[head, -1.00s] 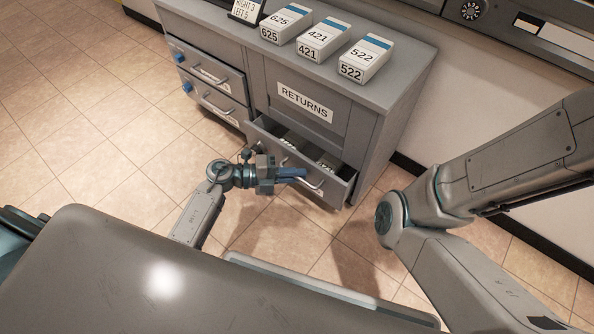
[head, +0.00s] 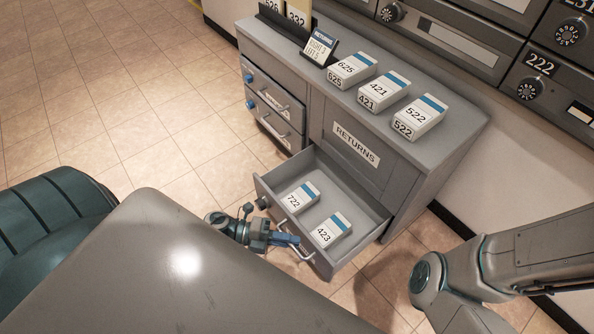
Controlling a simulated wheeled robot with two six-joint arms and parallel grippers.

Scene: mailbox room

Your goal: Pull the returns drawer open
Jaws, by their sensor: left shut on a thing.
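The returns drawer (head: 362,205) stands well out of the grey cabinet, below the panel with the RETURNS label (head: 356,146). Two white boxes with blue stripes lie in it, marked 722 (head: 299,197) and 423 (head: 331,230). My left gripper (head: 288,241) is at the drawer's front, shut on the drawer's bar handle (head: 302,252). Part of the handle is hidden behind the fingers. My right arm shows at the lower right, but its gripper is out of view.
Boxes 625 (head: 351,69), 421 (head: 384,91) and 522 (head: 419,117) stand on the cabinet top (head: 300,68) beside a small sign (head: 320,47). Two closed drawers with handles (head: 272,122) are at the left. Wall mailboxes (head: 457,47) are behind. Tiled floor at left is clear.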

